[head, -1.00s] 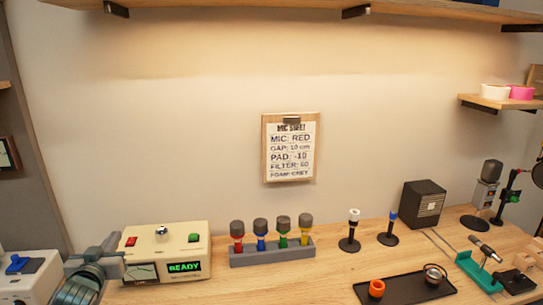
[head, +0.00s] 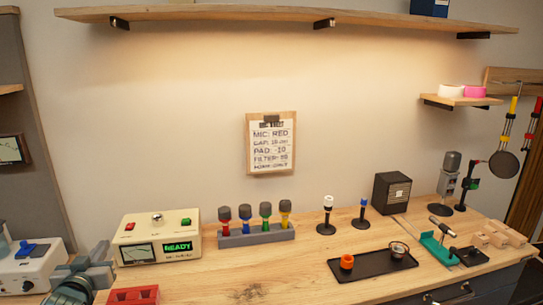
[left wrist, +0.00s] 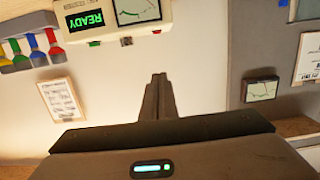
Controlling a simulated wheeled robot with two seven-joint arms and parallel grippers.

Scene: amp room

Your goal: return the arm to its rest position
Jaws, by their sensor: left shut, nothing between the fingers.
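My left gripper (head: 100,262) shows at the lower left of the head view, over the front left of the wooden bench (head: 290,262). Its grey fingers are close together with nothing between them. In the left wrist view the gripper (left wrist: 158,80) points up the picture with its fingers shut, the wall behind it. That view is upside down, with the cream meter box (left wrist: 90,15) at its top. In the head view the cream box (head: 158,238) reads READY and stands just beyond and right of the gripper. My right gripper is not in view.
A red block (head: 133,296) lies close to the gripper at the bench front. A grey rack (head: 256,237) holds several coloured microphones. A white box (head: 32,272) stands at the far left. A black tray (head: 372,263) sits right of centre. The bench between is clear.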

